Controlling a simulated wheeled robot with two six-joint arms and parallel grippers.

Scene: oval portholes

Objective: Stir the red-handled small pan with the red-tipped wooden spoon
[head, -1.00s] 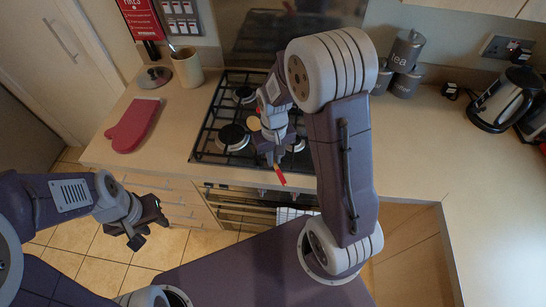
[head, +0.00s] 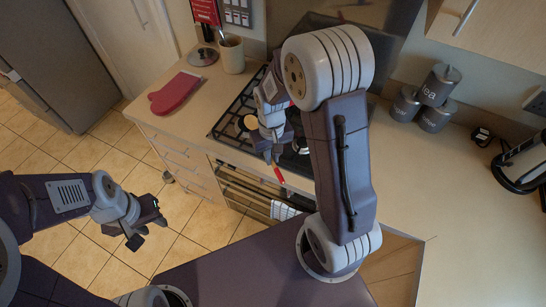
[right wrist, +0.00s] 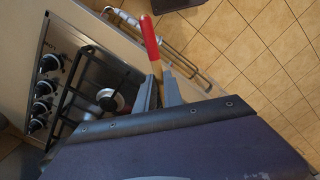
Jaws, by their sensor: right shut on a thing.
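My right gripper (head: 271,156) is shut on the wooden spoon, whose red tip (head: 279,174) sticks out below the fingers in the head view. In the right wrist view the red tip (right wrist: 150,38) and a short piece of wooden handle rise from between the fingers. A round tan piece (head: 250,122) beyond the gripper looks like the spoon's bowl. The spoon is over the front edge of the hob. My left gripper (head: 148,230) is open and empty above the floor. I see no red-handled pan; my right arm hides part of the hob.
The black hob (head: 232,120) is set in the counter, with an oven and towel (head: 283,211) below. The right counter has free room.

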